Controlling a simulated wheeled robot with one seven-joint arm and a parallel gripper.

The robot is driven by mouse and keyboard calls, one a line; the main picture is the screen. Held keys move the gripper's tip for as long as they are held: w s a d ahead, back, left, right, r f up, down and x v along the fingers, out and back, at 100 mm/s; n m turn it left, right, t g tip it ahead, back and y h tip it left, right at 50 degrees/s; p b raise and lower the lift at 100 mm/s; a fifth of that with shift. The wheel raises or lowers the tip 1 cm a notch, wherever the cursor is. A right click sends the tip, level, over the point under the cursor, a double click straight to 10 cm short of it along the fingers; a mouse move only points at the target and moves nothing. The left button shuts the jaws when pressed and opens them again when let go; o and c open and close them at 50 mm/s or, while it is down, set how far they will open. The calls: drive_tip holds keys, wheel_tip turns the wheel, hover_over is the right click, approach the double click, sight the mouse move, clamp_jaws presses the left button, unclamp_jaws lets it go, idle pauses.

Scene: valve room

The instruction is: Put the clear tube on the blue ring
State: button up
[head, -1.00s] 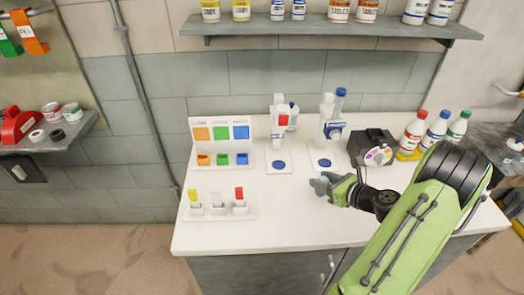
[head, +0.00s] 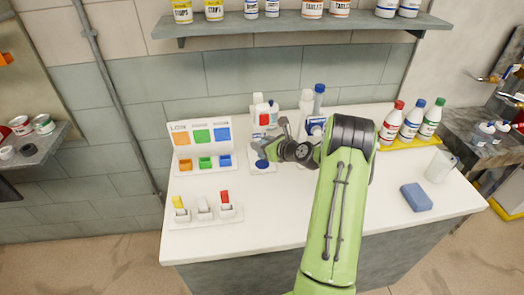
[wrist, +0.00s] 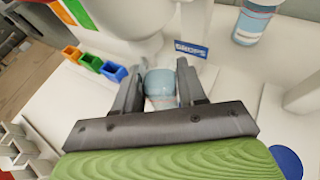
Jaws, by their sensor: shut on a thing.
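My gripper (head: 273,146) is shut on the clear tube (wrist: 161,84), a pale bluish see-through piece between the two fingers in the wrist view. In the head view, my gripper is in front of the left white dispenser stand (head: 264,112), close above the blue round mark (head: 262,166) on its base. I take this mark for a blue ring. A second blue round mark (wrist: 288,162) shows at the lower right of the wrist view; my arm hides it in the head view. The tube is hard to make out in the head view.
A second stand (head: 308,103) is just right of my gripper. Left are orange, green and blue bins (head: 204,162) and a switch-like rack (head: 205,210). Capped bottles (head: 411,121) on a yellow tray, a white cup (head: 440,165) and a blue block (head: 416,197) are right.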

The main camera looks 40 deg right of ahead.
drive_tip(key=shift+f+b, duration=0.3)
drive_tip(key=shift+f, duration=1.45)
drive_tip(key=o, duration=1.2)
drive_tip(key=shift+f, duration=0.15)
drive_tip(key=shift+c, duration=0.2)
